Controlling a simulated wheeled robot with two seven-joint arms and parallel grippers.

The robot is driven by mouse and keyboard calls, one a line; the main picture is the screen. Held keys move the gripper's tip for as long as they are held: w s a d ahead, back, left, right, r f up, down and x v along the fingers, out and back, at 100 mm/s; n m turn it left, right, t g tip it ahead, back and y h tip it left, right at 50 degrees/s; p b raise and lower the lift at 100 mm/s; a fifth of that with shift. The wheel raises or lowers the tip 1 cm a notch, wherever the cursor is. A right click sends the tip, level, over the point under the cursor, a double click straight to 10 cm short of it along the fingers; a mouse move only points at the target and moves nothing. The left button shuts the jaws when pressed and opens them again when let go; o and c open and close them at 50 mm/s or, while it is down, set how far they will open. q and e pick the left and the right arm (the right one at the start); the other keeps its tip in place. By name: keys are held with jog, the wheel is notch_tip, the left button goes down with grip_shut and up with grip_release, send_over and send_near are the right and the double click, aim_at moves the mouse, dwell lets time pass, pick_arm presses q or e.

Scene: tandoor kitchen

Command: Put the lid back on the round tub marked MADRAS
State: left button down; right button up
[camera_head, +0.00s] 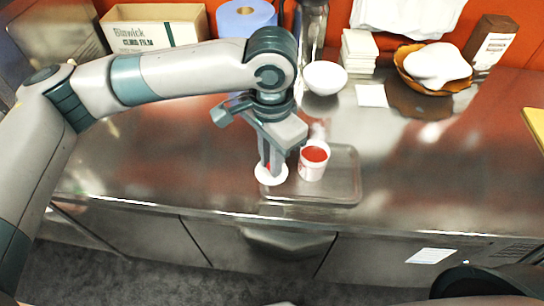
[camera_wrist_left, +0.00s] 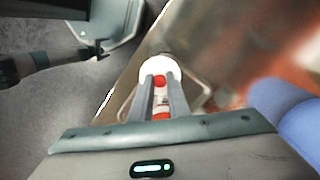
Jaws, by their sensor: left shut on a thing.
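The lid (camera_head: 271,175) is a white disc with a red knob, and it also shows in the left wrist view (camera_wrist_left: 158,66). My left gripper (camera_head: 270,163) points down and is shut on the lid's red knob. The round tub (camera_head: 313,164) is white, open at the top, with red inside. It stands upright just right of the lid. I cannot read its marking. The lid is beside the tub, over the tray's left edge; its height cannot be told. In the left wrist view a red and white patch shows between the fingers. My right gripper is not in view.
A shallow metal tray (camera_head: 344,190) lies under the tub near the counter's front edge. Behind are a white bowl (camera_head: 325,78), a blue roll (camera_head: 245,17), a film box (camera_head: 155,27) and a basket (camera_head: 407,76). The steel counter (camera_head: 440,165) is clear on the right.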

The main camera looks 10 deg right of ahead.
pick_arm(q)
jog(key=shift+a, duration=0.1)
jog(key=a+r+n+p, duration=0.1)
jog(key=a+n, duration=0.3)
jog(key=a, duration=0.5)
jog(key=w+a+r+n+p, duration=0.1)
jog(key=a+n+p, duration=0.3)
jog(key=a, duration=0.5)
jog(key=w+a+r+n+p, duration=0.1)
jog(key=a+r+n+p, duration=0.1)
jog(key=a, duration=0.8)
jog(key=r+n, duration=0.1)
jog(key=n, duration=0.1)
jog(key=shift+r+n+p, duration=0.25)
jog(key=shift+n+p, duration=0.05)
jog(key=shift+p, duration=0.1)
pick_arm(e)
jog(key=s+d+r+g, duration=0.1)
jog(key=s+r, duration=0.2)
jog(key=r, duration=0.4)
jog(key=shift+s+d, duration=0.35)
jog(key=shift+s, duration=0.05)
pick_arm(q)
jog(key=shift+a, duration=0.1)
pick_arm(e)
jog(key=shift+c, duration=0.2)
